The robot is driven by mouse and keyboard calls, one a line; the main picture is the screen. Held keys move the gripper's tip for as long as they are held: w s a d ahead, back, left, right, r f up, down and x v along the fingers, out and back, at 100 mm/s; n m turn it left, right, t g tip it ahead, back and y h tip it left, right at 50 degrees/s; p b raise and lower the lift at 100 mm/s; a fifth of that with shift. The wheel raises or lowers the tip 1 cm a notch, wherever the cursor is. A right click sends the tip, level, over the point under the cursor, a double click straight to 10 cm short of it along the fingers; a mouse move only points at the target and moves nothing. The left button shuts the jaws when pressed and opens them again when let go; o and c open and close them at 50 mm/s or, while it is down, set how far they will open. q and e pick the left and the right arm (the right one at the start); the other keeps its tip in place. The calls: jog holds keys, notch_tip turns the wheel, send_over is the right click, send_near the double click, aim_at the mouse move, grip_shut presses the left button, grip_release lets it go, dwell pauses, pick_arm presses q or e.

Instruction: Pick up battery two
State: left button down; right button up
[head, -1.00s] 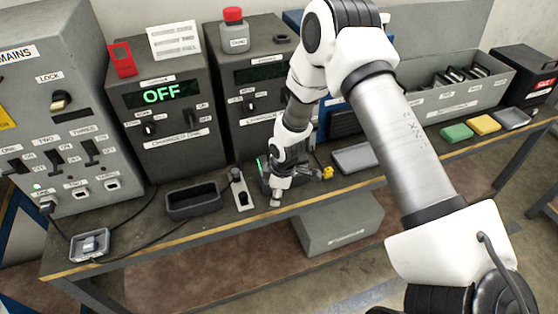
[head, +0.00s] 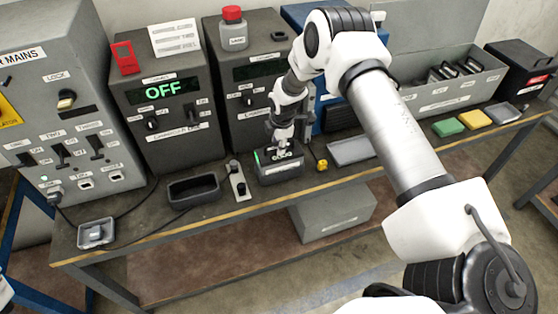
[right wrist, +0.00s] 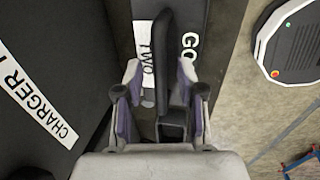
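In the right wrist view a dark battery marked TWO (right wrist: 145,40) lies below my right gripper (right wrist: 163,98). Its black upright handle (right wrist: 163,50) stands between the two fingers, with gaps at both sides, so the fingers look open around it. In the head view my right gripper (head: 284,146) points down over a dark block (head: 280,172) on the bench, with a small green light at its left. The gripper hides part of the block's top. My left gripper is not in view.
A charger showing OFF (head: 163,115) and a mains cabinet (head: 60,110) stand at the left. An empty dark tray (head: 193,191) and a switch plate (head: 238,184) sit left of the block. A small yellow item (head: 321,165) and a grey tray (head: 350,152) are to its right.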

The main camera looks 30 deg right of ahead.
grip_shut()
jog(key=shift+w+r, duration=0.15)
jog(key=shift+r, duration=0.05)
